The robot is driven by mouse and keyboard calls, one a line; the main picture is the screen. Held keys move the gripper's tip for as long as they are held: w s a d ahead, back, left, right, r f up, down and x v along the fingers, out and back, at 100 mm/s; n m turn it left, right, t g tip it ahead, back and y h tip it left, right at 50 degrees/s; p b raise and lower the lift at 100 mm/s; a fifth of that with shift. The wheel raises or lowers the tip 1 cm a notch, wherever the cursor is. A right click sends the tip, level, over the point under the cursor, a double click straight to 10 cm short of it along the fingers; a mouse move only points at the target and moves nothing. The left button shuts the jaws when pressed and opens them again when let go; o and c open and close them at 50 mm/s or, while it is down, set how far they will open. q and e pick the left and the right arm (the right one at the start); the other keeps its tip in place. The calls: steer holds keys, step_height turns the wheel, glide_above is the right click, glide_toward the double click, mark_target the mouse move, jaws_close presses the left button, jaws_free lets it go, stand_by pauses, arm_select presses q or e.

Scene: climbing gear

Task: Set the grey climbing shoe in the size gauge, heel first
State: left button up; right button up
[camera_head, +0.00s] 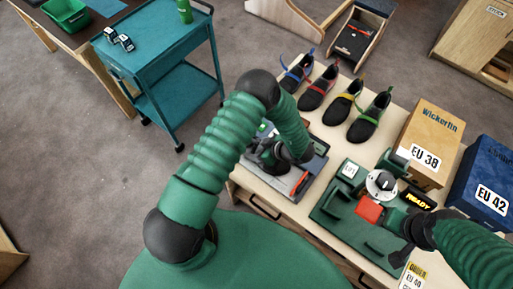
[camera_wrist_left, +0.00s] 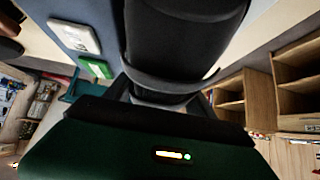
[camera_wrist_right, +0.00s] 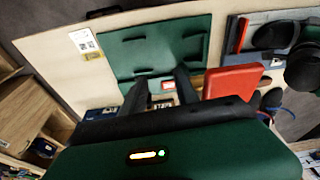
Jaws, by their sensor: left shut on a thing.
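My left gripper (camera_head: 272,153) is shut on a dark shoe, which shows large as a rounded dark body in the left wrist view (camera_wrist_left: 185,50). Its grey colour and heel direction are hard to tell. The gripper is low over a grey-blue plate with a red bar (camera_head: 300,181), which looks like the size gauge. My arm and hand partly hide the plate, and I cannot tell whether the shoe touches it. My right gripper (camera_wrist_right: 160,82) is open, with its fingers apart over a green board (camera_head: 345,231), near a red pad (camera_head: 369,208).
Several dark shoes with coloured straps, one with a green strap (camera_head: 370,115), stand along the far table edge. A brown EU 38 box (camera_head: 430,135) and a blue EU 42 box (camera_head: 485,185) stand right. A round dial (camera_head: 381,183) and READY display (camera_head: 418,199) sit by the board.

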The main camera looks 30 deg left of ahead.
arm_select(q)
steer(key=shift+s+d+f, duration=0.2)
steer(key=shift+s+f, duration=0.1)
steer(key=shift+f, duration=0.05)
steer(key=shift+s+d+f, duration=0.1)
steer(key=shift+d+f, duration=0.05)
steer(key=shift+f, duration=0.05)
stand_by(0.4)
steer(key=o, duration=1.7)
steer(key=shift+w, duration=0.25)
steer(key=shift+r, duration=0.1)
